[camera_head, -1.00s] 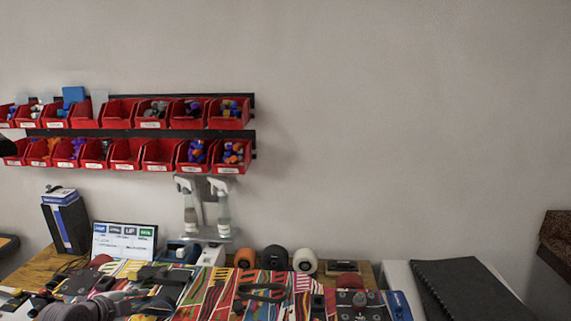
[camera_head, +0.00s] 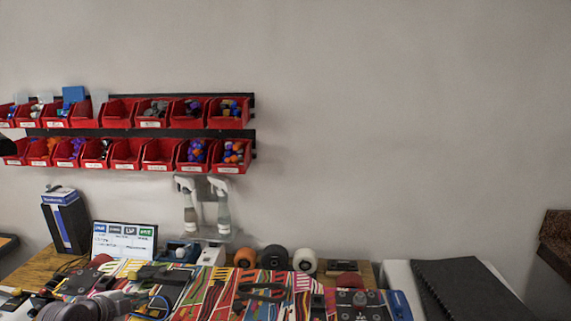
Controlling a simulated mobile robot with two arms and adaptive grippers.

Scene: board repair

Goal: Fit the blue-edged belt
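A thin blue-edged loop, which looks like the belt (camera_head: 166,302), shows at the bottom left, over the patterned board. My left gripper (camera_head: 138,304) comes in from the lower left, its grey rounded body beside the loop. Its fingers are small and dark against the clutter, so I cannot tell whether they are open or shut, or whether they hold the belt. The brightly patterned board (camera_head: 215,290) lies across the workbench, with dark parts on it. The bottom edge of the picture cuts off its near side. My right gripper is not in view.
Orange, black and white wheels (camera_head: 274,258) stand in a row behind the board. A tablet-like screen (camera_head: 124,242) and a dark box (camera_head: 65,222) stand at the back left. Red bins (camera_head: 160,155) and spray bottles (camera_head: 222,212) hang on the wall. A black mat (camera_head: 465,290) lies at right.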

